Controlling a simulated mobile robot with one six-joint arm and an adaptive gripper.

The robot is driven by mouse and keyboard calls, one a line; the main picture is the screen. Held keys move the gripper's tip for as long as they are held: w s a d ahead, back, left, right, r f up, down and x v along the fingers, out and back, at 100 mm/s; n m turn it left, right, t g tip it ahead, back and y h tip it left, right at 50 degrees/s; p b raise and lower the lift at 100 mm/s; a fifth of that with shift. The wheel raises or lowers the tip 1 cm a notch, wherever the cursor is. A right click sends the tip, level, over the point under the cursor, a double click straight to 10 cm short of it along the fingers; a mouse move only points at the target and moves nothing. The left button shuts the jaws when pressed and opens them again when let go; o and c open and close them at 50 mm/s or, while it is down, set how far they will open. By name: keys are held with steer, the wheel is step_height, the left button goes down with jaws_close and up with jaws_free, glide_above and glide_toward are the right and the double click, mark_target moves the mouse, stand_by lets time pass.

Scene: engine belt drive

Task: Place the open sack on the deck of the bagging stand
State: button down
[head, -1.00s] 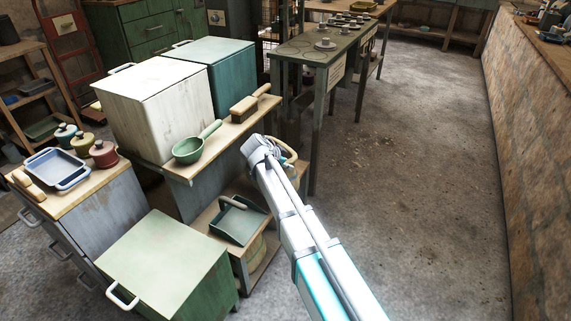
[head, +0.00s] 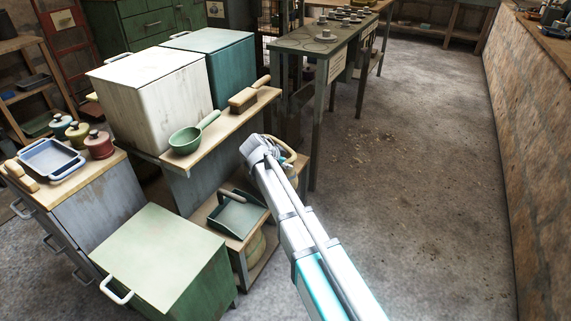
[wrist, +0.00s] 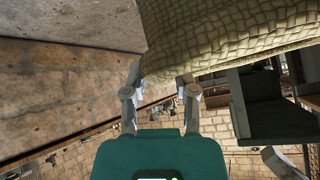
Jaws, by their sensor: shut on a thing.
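The woven tan sack (wrist: 225,35) fills the upper part of the wrist view, close to the camera. My gripper (wrist: 160,82) is shut on its lower edge, with a finger at each side of the gripped cloth. The sack's mouth does not show clearly. In the head view my arm reaches forward, and its end hides the gripper. A wooden-topped stand (head: 234,122) left of my arm has an upper board and a low shelf; I cannot tell whether it is the bagging stand.
A green scoop (head: 186,140) and a brush (head: 245,97) lie on the upper board. A dustpan (head: 237,217) sits on the low shelf. A green box (head: 160,255) stands in front. A long table (head: 300,42) is behind. The floor to the right (head: 420,180) is clear.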

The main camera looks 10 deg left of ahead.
steer(key=shift+c, duration=2.1)
jaws_free()
steer(key=shift+a, duration=0.1)
steer(key=p+v, duration=0.7)
steer(key=v, duration=0.3)
steer(key=shift+r, duration=0.15)
steer(key=shift+p+v, duration=0.8)
steer(key=shift+v, duration=0.05)
